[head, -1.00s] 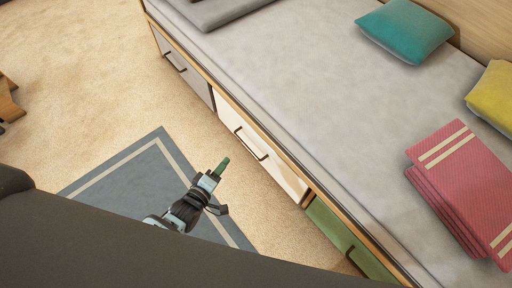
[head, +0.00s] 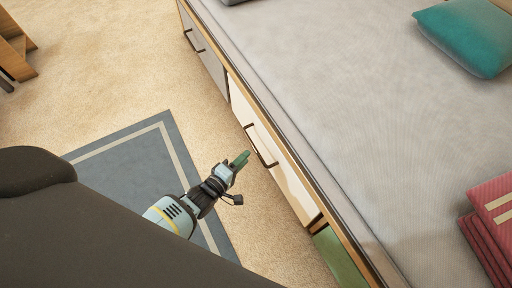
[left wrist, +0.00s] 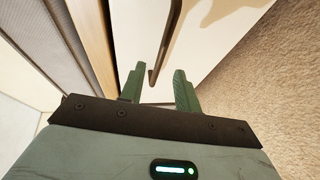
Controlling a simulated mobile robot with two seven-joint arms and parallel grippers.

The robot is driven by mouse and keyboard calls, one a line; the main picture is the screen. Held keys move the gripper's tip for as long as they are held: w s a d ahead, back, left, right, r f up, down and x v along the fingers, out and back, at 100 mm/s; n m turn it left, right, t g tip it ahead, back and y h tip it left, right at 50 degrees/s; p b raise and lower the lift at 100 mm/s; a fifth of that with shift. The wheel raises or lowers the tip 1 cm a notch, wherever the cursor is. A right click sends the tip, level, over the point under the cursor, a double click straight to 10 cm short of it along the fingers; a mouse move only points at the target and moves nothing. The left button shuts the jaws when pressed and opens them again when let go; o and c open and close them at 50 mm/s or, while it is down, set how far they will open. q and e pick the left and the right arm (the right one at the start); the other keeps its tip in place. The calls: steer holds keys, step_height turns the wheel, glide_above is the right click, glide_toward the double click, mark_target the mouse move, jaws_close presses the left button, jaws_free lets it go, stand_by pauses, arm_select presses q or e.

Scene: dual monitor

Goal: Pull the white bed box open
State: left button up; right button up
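The white bed box (head: 290,182) is the pale front in the bed's side, between a grey one and a green one. It looks flush with the bed side. Its dark bar handle (head: 262,147) is on the front, and the handle also shows in the left wrist view (left wrist: 162,45). My left gripper (head: 241,160) is just left of the handle in the head view. In the left wrist view its two green fingers (left wrist: 159,88) are apart, with the handle's near end seen between and beyond their tips. Contact cannot be made out. My right gripper is not in view.
The grey box (head: 205,50) and green box (head: 340,258) flank the white one. The mattress (head: 330,90) above carries a teal pillow (head: 468,36) and folded red cloth (head: 492,215). A blue-grey rug (head: 125,165) lies on open carpet; a wooden piece (head: 15,45) stands far left.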

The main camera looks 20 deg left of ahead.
mark_target(255, 148)
arm_select(q)
steer(key=b+x, duration=0.3)
steer(key=x, duration=0.3)
steer(key=shift+w+d+f, duration=0.1)
steer(key=shift+w, duration=0.3)
steer(key=shift+d, duration=0.1)
steer(key=c, duration=0.7)
